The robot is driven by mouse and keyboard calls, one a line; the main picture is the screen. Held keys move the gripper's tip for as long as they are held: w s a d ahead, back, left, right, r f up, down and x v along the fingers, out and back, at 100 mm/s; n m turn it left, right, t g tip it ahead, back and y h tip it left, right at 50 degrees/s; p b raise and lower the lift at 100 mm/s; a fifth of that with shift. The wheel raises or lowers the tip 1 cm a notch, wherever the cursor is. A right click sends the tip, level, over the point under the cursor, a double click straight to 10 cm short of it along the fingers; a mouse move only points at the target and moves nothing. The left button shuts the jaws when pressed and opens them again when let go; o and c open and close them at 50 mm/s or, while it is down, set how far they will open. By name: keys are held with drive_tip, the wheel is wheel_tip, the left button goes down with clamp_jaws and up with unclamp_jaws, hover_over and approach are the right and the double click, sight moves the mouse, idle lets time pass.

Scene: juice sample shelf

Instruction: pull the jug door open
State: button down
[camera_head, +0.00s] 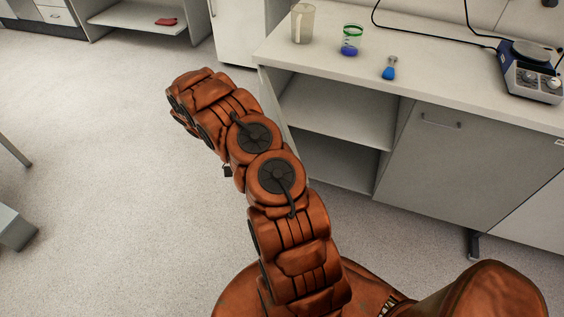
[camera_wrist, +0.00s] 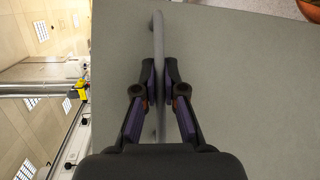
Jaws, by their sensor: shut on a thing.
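In the wrist view my gripper (camera_wrist: 162,90) is shut on a light grey bar handle (camera_wrist: 158,35), with one finger on each side of it. The handle is fixed to a flat grey door panel (camera_wrist: 240,85) that fills most of that view. In the head view the clear jug (camera_head: 302,23) stands on the counter above a cabinet whose front is open, with its inner shelf (camera_head: 335,115) showing. My arm covers the area at the cabinet's left side, so the door is mostly hidden there.
A green-rimmed beaker (camera_head: 351,40), a small blue flask (camera_head: 389,68) and a hot plate (camera_head: 532,70) stand on the counter (camera_head: 440,85). The door to the right, with its own handle (camera_head: 441,122), is shut. The floor (camera_head: 110,150) at left is largely clear.

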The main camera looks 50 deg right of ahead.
drive_tip(key=shift+w+a+p, duration=0.2)
drive_tip(key=shift+w+p, duration=0.05)
drive_tip(key=shift+p, duration=0.25)
drive_tip(key=c, duration=1.2)
unclamp_jaws()
drive_tip(key=shift+c, duration=0.2)
drive_tip(key=shift+c, duration=0.3)
